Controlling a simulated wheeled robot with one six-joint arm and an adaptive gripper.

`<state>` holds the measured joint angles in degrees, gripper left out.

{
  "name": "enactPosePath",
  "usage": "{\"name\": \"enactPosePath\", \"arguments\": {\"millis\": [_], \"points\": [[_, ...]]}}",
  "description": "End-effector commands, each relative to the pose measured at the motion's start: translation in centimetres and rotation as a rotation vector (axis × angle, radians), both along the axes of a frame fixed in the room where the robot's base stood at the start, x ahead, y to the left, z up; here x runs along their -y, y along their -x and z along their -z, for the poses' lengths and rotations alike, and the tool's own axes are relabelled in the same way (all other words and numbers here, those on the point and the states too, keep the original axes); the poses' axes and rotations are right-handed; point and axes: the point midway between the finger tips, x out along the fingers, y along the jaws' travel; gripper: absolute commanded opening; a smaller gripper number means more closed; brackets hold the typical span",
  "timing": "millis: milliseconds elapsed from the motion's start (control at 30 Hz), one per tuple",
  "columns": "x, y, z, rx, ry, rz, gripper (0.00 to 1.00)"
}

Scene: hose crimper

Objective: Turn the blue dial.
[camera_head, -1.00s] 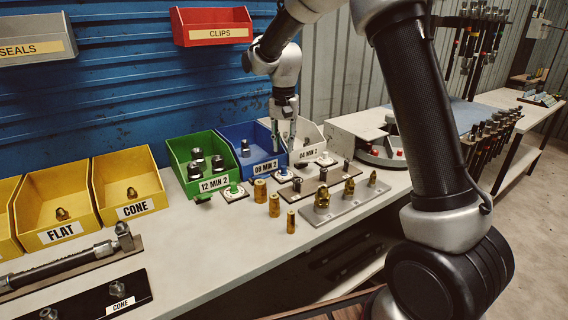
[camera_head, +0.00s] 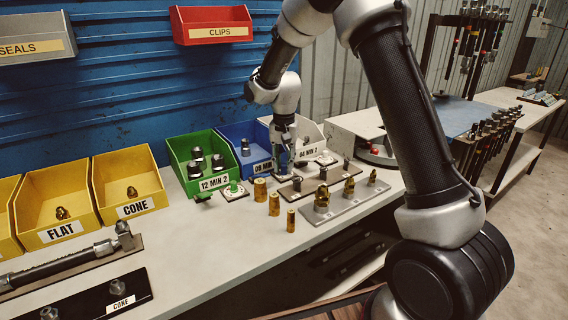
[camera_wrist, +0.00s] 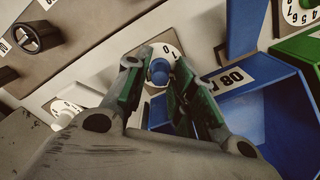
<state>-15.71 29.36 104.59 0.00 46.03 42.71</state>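The blue dial (camera_wrist: 158,73) shows in the wrist view as a small blue knob on a white number plate (camera_wrist: 169,50). The digits 0 and 1 are readable on the plate. My gripper (camera_wrist: 160,68) is open, with one finger on each side of the knob. A gap shows on the knob's left; whether the right finger touches it I cannot tell.
The blue bin (camera_wrist: 278,110) stands close beside my right finger in the wrist view. A green dial (camera_head: 233,187) is to the left in the head view. Brass fittings (camera_head: 274,204) stand in front, and a white bin (camera_head: 309,133) is behind to the right.

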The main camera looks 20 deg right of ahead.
Motion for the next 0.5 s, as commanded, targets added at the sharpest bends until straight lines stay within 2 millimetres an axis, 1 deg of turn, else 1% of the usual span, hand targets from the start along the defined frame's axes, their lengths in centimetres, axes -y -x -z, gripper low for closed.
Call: {"name": "enactPosePath", "arguments": {"millis": [33, 100, 133, 500], "points": [[0.00, 0.00, -0.01, 0.000, 0.000, 0.000, 0.16], [0.00, 0.00, -0.01, 0.000, 0.000, 0.000, 0.04], [0.00, 0.00, -0.01, 0.000, 0.000, 0.000, 0.00], [0.00, 0.00, -0.03, 0.000, 0.000, -0.032, 0.00]]}}
